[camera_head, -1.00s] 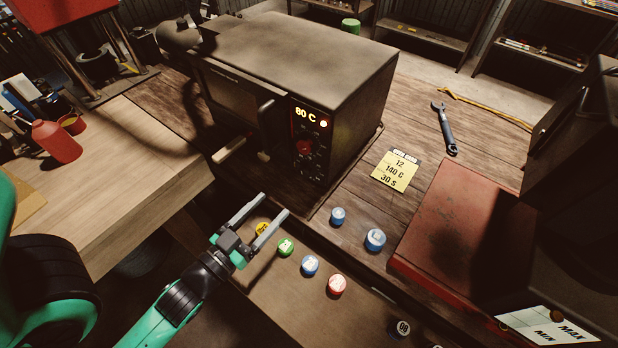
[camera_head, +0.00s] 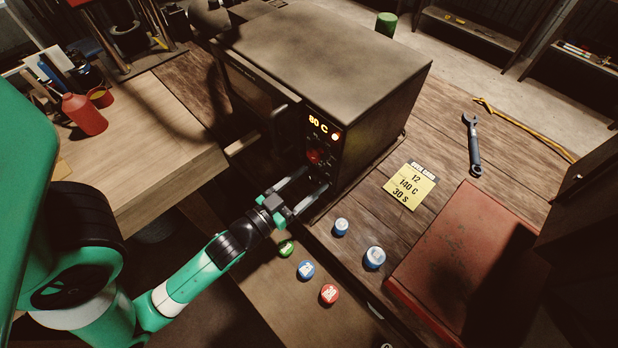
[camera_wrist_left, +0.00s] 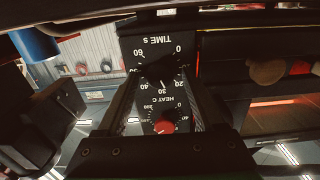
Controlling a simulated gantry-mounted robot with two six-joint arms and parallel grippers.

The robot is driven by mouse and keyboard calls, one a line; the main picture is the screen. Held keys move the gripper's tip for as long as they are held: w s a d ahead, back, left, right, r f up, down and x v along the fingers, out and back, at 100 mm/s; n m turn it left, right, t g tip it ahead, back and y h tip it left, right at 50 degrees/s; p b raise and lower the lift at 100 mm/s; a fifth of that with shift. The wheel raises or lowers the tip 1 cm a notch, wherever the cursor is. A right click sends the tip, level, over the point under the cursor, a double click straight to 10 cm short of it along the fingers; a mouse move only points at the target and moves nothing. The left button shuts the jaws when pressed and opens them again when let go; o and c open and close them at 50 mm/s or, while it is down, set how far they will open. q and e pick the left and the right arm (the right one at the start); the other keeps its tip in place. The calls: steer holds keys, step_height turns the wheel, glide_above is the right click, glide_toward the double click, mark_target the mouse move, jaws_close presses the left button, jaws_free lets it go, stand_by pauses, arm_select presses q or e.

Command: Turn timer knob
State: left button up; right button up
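The oven (camera_head: 330,50) has a dark control panel with a lit display reading 80 C and a red heat knob (camera_head: 314,157). In the left wrist view the dark timer knob (camera_wrist_left: 160,70) sits in the "TIME s" dial, which appears upside down, above the red heat knob (camera_wrist_left: 165,127). My left gripper (camera_head: 316,178) is at the lower panel, its fingers apart. In the left wrist view the fingertips (camera_wrist_left: 160,78) lie on either side of the timer knob; I cannot tell whether they touch it. The knob's setting is hard to read. My right gripper is not visible.
A yellow card (camera_head: 411,187) reads 12, 140 C, 30 S. A red bottle (camera_head: 84,114) stands left.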

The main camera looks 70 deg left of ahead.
arm_select(q)
jaws_close()
stand_by(1.2)
steer(key=shift+o, duration=0.5)
jaws_free()
steer(key=shift+s, duration=0.1)
